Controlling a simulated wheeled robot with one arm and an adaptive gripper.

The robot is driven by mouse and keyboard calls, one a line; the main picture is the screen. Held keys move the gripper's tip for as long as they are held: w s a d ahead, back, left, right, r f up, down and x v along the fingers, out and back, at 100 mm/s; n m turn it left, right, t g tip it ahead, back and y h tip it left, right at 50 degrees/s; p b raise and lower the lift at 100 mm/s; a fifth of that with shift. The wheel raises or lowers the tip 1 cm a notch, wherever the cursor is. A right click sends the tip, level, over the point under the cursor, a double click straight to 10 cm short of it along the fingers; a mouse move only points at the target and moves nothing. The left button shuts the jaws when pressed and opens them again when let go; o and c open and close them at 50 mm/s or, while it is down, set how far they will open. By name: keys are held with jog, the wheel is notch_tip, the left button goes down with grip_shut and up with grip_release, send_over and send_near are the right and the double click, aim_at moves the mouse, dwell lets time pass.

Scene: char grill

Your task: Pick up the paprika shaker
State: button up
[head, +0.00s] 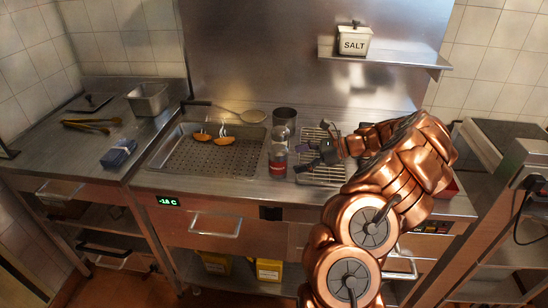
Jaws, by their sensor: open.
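A shaker (278,155), probably the paprika one, stands upright on the steel counter just right of the perforated tray. It has a greyish, see-through-looking body and a red band near its base; I cannot read a label. My gripper (303,158) reaches in from the right with its dark fingers apart and pointing left toward the shaker. The fingertips are close to the shaker's right side. I cannot tell whether they touch it.
A dark metal cup (285,117) stands behind the shaker. A wire rack (322,176) lies under my gripper. The perforated tray (185,165) holds orange pieces, and a long-handled ladle (247,116) lies behind them. A salt box (353,40) sits on the wall shelf (400,58).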

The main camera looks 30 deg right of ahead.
aim_at(278, 162)
jog(key=p+x, duration=0.1)
jog(key=x, duration=0.3)
jog(key=p+x, duration=0.1)
jog(key=x, duration=0.1)
jog(key=shift+w+a+r+p, duration=0.2)
jog(key=shift+p, duration=0.1)
jog(key=shift+w+a+f, duration=0.2)
jog(key=shift+a, duration=0.1)
jog(key=shift+c, duration=0.4)
jog(key=c, duration=1.4)
jog(key=shift+r, duration=0.1)
